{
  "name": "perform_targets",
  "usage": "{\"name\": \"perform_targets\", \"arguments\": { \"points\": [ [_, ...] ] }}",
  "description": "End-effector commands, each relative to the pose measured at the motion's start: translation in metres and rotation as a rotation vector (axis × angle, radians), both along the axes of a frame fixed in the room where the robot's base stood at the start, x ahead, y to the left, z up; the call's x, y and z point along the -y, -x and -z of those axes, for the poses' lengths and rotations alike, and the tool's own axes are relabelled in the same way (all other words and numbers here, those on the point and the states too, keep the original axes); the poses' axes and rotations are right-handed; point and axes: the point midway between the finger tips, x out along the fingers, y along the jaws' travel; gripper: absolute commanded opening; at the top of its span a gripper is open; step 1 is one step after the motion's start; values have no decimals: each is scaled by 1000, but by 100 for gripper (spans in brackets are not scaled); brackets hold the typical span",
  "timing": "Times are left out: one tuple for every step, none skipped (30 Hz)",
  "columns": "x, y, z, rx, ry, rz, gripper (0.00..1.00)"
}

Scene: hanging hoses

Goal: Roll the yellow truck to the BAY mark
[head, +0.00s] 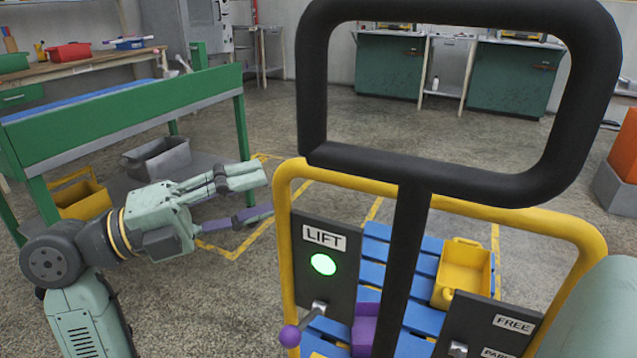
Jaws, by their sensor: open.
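The yellow truck (285,240) stands close in front of me, its yellow tube frame running off the bottom of the head view. A black loop handle (312,90) rises from it. Its LIFT panel (322,262) has a lit green lamp and a lever with a purple knob (290,336). A second panel (490,330) reads FREE and PARK; its lever is mostly cut off. Yellow floor lines (235,252) show behind the truck; no BAY lettering is visible. My gripper (258,198) is open and empty, left of the truck's frame, fingers pointing right.
Blue slats (425,320) behind the frame carry a yellow bin (462,268) and a purple block (365,325). A green bench (130,115) stands left, with grey and yellow bins below. Green cabinets (388,75) line the back. Open floor lies between bench and cabinets.

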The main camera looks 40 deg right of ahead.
Motion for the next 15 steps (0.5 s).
{"name": "perform_targets", "arguments": {
  "points": [
    [6,2,1,-1,-11,5,43],
    [9,4,1,-2,-12,5,43],
    [14,6,0,-1,-12,6,43],
    [18,8,-1,-1,-10,7,43],
    [23,10,-2,0,-10,6,43],
    [29,13,-3,1,-9,7,43],
    [35,16,-4,1,-9,7,43],
    [40,18,-5,0,-9,7,43],
    [47,21,-6,0,-8,7,43],
    [52,24,-7,0,-8,8,43],
    [58,26,-8,0,-8,6,43],
    [64,29,-9,0,-8,8,43],
    [69,30,-10,1,-7,5,43],
    [73,32,-10,0,-6,7,43],
    [78,34,-11,0,-6,6,43]
  ]
}}
